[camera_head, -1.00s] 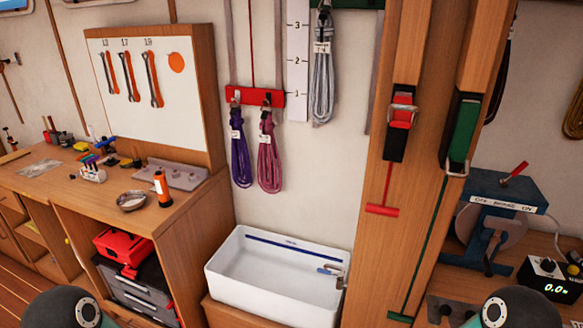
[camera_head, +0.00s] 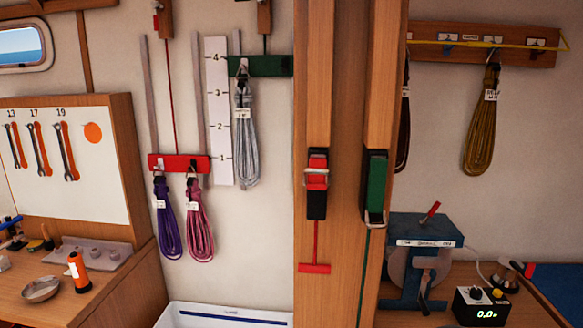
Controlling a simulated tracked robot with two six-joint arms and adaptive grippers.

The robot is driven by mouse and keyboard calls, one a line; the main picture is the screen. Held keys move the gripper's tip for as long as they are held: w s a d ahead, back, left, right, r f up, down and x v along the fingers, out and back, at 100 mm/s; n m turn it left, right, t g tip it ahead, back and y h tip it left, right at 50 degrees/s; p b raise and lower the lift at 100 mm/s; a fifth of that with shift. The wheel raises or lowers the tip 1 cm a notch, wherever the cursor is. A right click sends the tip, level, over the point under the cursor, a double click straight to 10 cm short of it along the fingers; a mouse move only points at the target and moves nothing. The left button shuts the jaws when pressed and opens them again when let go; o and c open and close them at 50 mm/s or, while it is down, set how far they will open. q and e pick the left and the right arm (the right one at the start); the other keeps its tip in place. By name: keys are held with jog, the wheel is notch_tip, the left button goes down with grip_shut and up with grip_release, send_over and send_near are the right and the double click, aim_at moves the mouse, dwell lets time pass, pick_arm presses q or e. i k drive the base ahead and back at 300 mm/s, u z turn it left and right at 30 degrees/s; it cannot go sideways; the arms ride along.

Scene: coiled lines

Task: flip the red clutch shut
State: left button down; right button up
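The red clutch (camera_head: 317,178) is mounted on the left wooden post in the middle of the view. It has a black body, a red part and a metal lever at its top; I cannot tell for sure how the lever sits. A red line runs down from it to a red T-handle (camera_head: 315,268). The green clutch (camera_head: 376,186) is on the right post, with a metal loop at its lower end. Neither of my grippers shows in this view.
A red rail (camera_head: 179,163) holds a purple coil (camera_head: 167,228) and a pink coil (camera_head: 199,228). A green rail (camera_head: 259,66) holds a grey coil (camera_head: 246,140). A white basin (camera_head: 222,315) is below. A blue winch (camera_head: 424,232) and a display box (camera_head: 481,305) stand at the right.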

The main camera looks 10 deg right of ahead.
aim_at(316, 177)
jog(key=u, duration=0.55)
jog(key=k, duration=1.4)
jog(key=z, duration=0.6)
jog(key=i, duration=1)
jog(key=z, duration=0.05)
